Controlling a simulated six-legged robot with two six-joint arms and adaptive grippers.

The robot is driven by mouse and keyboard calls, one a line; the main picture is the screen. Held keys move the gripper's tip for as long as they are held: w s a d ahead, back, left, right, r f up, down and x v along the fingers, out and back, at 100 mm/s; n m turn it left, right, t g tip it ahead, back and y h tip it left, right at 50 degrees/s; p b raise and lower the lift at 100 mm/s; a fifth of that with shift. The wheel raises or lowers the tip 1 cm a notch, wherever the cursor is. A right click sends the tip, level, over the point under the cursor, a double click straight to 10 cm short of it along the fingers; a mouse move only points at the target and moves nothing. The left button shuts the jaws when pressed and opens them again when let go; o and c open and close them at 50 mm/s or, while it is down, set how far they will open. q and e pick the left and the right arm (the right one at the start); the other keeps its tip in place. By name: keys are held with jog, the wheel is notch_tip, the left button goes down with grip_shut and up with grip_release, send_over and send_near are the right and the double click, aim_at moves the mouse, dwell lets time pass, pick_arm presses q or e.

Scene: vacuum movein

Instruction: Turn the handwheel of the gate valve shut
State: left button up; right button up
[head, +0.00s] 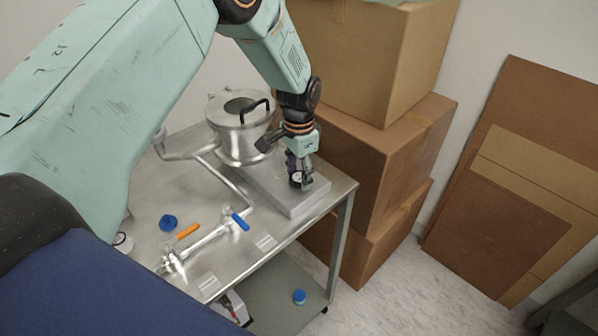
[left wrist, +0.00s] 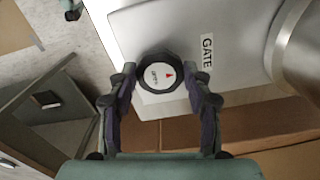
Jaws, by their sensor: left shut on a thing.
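The gate valve's handwheel (left wrist: 158,74) is a round black knob with a white face, a red pointer and small lettering. It stands near a label reading GATE (left wrist: 207,52) on a grey metal block. In the head view the handwheel (head: 296,178) is partly covered at the block's right end. My left gripper (head: 301,182) points down over it. In the left wrist view the fingers of my left gripper (left wrist: 160,80) are on either side of the handwheel, shut on it. My right gripper is not in view.
The metal block (head: 296,206) sits on a steel cart (head: 180,188). A steel vessel with a black handle (head: 238,143) stands behind. Pipework with orange (head: 188,231) and blue (head: 240,222) levers and a blue knob (head: 168,222) lie left. Cardboard boxes (head: 385,150) stack close on the right.

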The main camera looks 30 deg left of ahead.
aim_at(299, 178)
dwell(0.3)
pick_arm(q)
jog(key=o, duration=1.1)
jog(key=shift+o, duration=0.2)
notch_tip(299, 178, up, 12)
